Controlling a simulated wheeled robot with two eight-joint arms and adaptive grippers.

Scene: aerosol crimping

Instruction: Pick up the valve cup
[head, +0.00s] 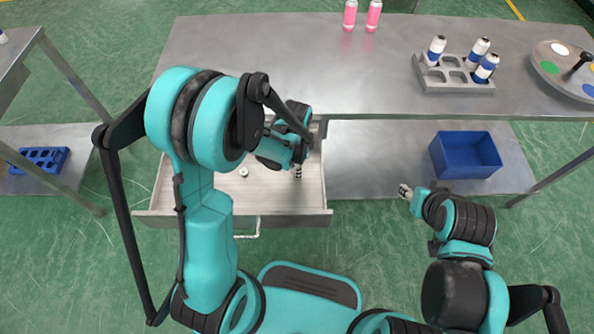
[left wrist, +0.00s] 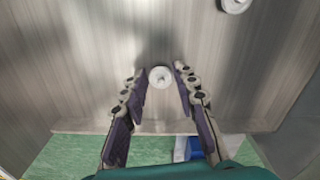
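Two small round white valve cups lie in the open drawer (head: 200,195). In the left wrist view one valve cup (left wrist: 160,77) sits between the tips of my left gripper (left wrist: 160,84), with a gap on each side. A second valve cup (left wrist: 235,4) is at the top edge of that view. The head view shows one valve cup (head: 243,171) on the drawer floor, left of my left gripper (head: 298,172); any other is hidden. My left gripper is open and points down into the drawer. My right gripper (head: 405,191) is right of the drawer, its fingers too small to judge.
The metal table (head: 300,50) stands behind the drawer. It bears two pink cans (head: 373,14), a grey rack (head: 455,80) with blue-and-white cans, and a round disc (head: 550,65) with coloured spots. A blue bin (head: 465,155) is on the lower shelf. The drawer walls surround my left gripper.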

